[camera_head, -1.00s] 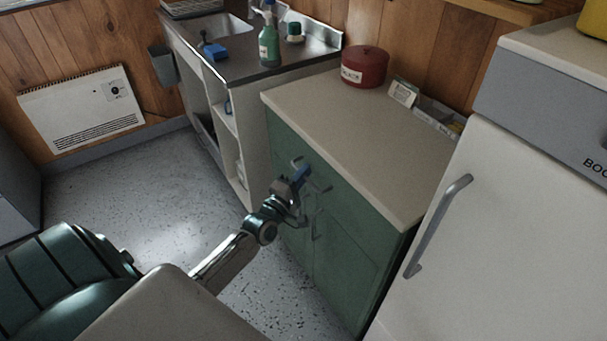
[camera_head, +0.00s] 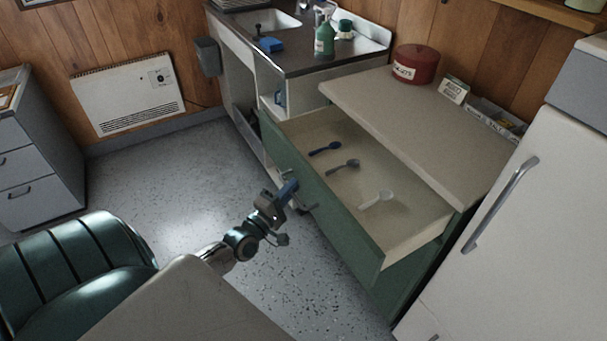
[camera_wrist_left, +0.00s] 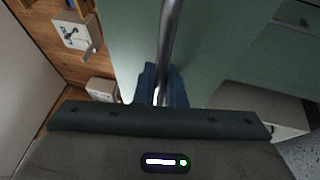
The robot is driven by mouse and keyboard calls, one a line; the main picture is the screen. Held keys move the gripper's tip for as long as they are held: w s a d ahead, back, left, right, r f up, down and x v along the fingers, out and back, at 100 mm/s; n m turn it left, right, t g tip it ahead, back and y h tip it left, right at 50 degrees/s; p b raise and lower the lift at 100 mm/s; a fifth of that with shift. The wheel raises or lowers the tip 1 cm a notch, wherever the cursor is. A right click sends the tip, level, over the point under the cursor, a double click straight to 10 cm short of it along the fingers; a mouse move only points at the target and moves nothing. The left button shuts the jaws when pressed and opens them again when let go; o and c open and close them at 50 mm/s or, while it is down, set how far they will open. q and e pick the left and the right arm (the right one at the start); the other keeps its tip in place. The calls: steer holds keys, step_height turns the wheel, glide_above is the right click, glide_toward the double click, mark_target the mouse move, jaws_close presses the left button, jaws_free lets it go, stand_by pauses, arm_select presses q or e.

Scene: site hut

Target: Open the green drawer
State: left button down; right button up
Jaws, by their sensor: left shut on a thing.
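The green drawer (camera_head: 330,207) is pulled well out from the cabinet under the beige counter. Inside it lie a blue spoon (camera_head: 325,149), a grey spoon (camera_head: 343,167) and a white spoon or scoop (camera_head: 378,198). My left gripper (camera_head: 287,190) is at the drawer's front, shut on its metal handle. In the left wrist view the handle bar (camera_wrist_left: 168,50) runs between the blue fingertips (camera_wrist_left: 160,88), with the green front behind it. My right gripper is in neither view now.
The beige counter (camera_head: 420,130) carries a red tin (camera_head: 415,65) and a small box tray (camera_head: 495,118). A white fridge (camera_head: 535,225) stands close on the right. A sink unit (camera_head: 285,60) is behind. Speckled floor (camera_head: 160,180) is clear on the left.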

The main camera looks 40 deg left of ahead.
arm_select(q)
steer(key=shift+s+a+p, duration=0.15)
steer(key=shift+s+a, duration=0.2)
steer(key=shift+s, duration=0.5)
steer(key=shift+s+a+p, duration=0.15)
steer(key=shift+s+a, duration=0.15)
steer(key=shift+s, duration=0.5)
steer(key=shift+s+a+p, duration=0.15)
steer(key=shift+s+a, duration=0.2)
steer(key=shift+s, duration=0.5)
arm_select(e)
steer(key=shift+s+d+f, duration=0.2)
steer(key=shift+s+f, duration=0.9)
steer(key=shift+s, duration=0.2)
arm_select(q)
steer(key=c, duration=1.5)
jaws_free()
steer(key=shift+s+f+b, duration=0.2)
steer(key=shift+s+f, duration=0.1)
steer(key=shift+s, duration=1.5)
steer(key=shift+s+f+b, duration=0.15)
steer(key=shift+s+f, duration=0.2)
steer(key=shift+s, duration=1.4)
steer(key=shift+s+f+b, duration=0.2)
steer(key=shift+s+f, duration=0.1)
steer(key=shift+s, duration=1.5)
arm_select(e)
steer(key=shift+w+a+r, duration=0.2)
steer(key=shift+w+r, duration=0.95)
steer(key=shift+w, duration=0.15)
